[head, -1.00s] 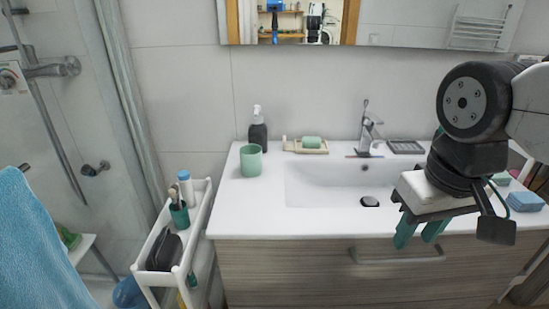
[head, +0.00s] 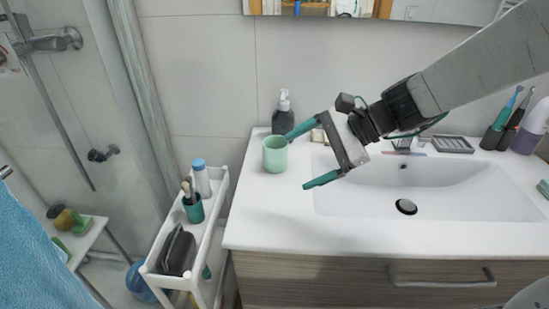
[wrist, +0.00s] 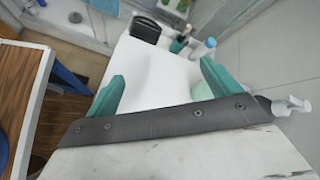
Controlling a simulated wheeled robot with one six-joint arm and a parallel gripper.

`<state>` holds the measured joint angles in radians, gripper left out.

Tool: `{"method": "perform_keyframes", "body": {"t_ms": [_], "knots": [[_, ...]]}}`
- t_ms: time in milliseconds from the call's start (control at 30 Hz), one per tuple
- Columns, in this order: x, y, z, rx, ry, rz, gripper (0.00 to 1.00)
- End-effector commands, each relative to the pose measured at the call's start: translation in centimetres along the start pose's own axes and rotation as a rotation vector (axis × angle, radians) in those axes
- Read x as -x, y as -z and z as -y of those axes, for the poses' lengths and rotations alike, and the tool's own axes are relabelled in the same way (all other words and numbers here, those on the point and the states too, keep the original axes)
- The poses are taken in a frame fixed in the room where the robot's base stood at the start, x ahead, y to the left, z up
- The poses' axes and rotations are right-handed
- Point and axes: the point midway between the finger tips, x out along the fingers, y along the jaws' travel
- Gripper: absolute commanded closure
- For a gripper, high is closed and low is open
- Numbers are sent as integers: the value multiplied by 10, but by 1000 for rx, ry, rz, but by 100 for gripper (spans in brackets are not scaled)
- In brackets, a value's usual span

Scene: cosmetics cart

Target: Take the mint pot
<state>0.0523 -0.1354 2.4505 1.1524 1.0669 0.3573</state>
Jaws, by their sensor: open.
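The mint pot (head: 275,155) is a pale green cup standing upright on the left end of the white washbasin counter. My gripper (head: 297,163) is open and empty just right of it, its fingers pointing left. The upper finger's tip overlaps the pot's right rim in the head view; I cannot tell whether they touch. In the wrist view my open gripper (wrist: 160,80) has bare white counter between its fingers.
A dark soap dispenser (head: 283,119) stands behind the pot. The white cart (head: 152,268) at left holds a teal cup of brushes (head: 193,210), a blue-capped bottle (head: 201,179) and a dark pouch (head: 178,251). The counter (head: 272,214) in front of the pot is clear.

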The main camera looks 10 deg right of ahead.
Motion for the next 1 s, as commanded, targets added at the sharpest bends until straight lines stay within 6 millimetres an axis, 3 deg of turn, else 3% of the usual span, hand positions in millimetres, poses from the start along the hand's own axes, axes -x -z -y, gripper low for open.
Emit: {"method": "perform_keyframes", "body": {"t_ms": [100, 200, 400, 833, 1000], "knots": [[-23, 40, 38, -320, 159, 58, 11], [-36, 72, 59, -536, 270, 88, 11], [-47, 113, 79, -776, 395, 114, 11], [-82, 122, 98, -813, 414, 118, 11], [-105, 123, 111, -811, 412, 119, 11]]}}
